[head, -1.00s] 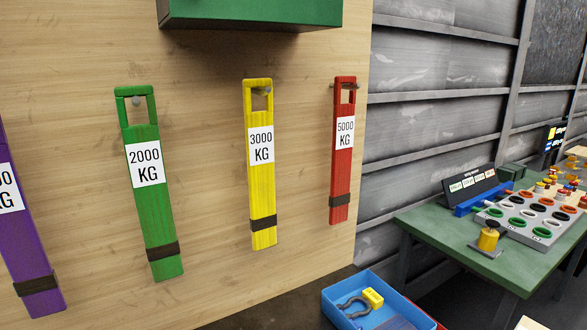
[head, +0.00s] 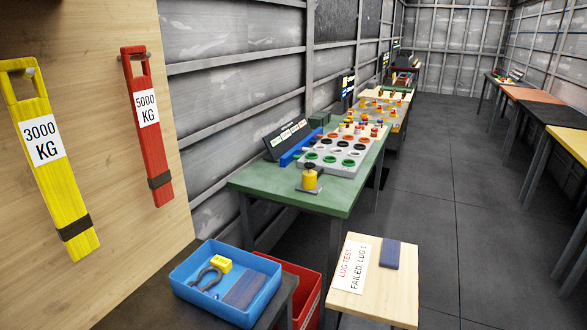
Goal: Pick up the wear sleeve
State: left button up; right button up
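No label marks a wear sleeve, so I cannot tell for certain which thing it is. Another dark blue piece (head: 391,254) lies on a light wooden stand (head: 378,295), beside a card reading "LUG TEST FAILED: LUG 1" (head: 355,264). The yellow 3000 KG sling (head: 55,185) and red 5000 KG sling (head: 149,130) hang on pegs, each with a dark band low down. Neither gripper is in view.
The blue tray stands on a dark table (head: 135,311) with a red bin (head: 306,290) beside it. Behind is a green table (head: 245,183) with a yellow cylinder (head: 309,178) and a tray of coloured rings (head: 335,174). Dark floor (head: 450,230) is open on the right.

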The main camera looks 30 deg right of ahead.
aim_at(390, 254)
jog(key=z, duration=1.8)
jog(key=i+l+u, duration=0.3)
jog(key=i+l, duration=0.2)
jog(key=l, duration=0.2)
jog(key=i+l+u, duration=0.2)
jog(key=l, duration=0.2)
